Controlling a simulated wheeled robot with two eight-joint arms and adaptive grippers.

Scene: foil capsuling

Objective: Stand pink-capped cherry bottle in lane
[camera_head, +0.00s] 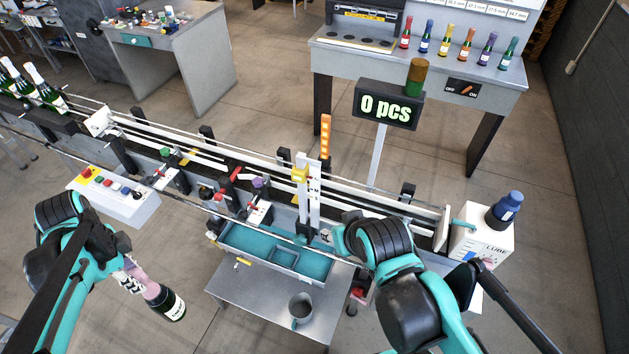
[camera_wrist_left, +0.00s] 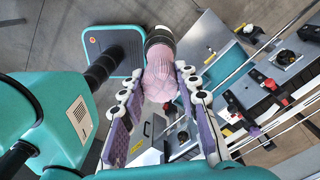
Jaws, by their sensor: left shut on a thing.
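The pink-capped bottle (camera_head: 170,303) is dark with a white label. It hangs tilted in the air at the lower left of the head view, its pink neck toward my left gripper (camera_head: 134,277), which is shut on it. In the left wrist view the pink foil (camera_wrist_left: 160,78) sits between the fingertips (camera_wrist_left: 160,90), with the dark body beyond. The lane (camera_head: 250,172) runs between white rails, above and right of the bottle, well apart from it. My right gripper (camera_head: 326,236) is by the teal tray and mostly hidden by its arm; its jaw state is unclear.
Several white-capped bottles (camera_head: 38,88) stand at the lane's left end. A button box (camera_head: 115,200) stands in front of the lane. The teal tray (camera_head: 300,262) and a metal cup (camera_head: 301,308) on a steel table lie to the right. A counter (camera_head: 389,105) reads 0 pcs.

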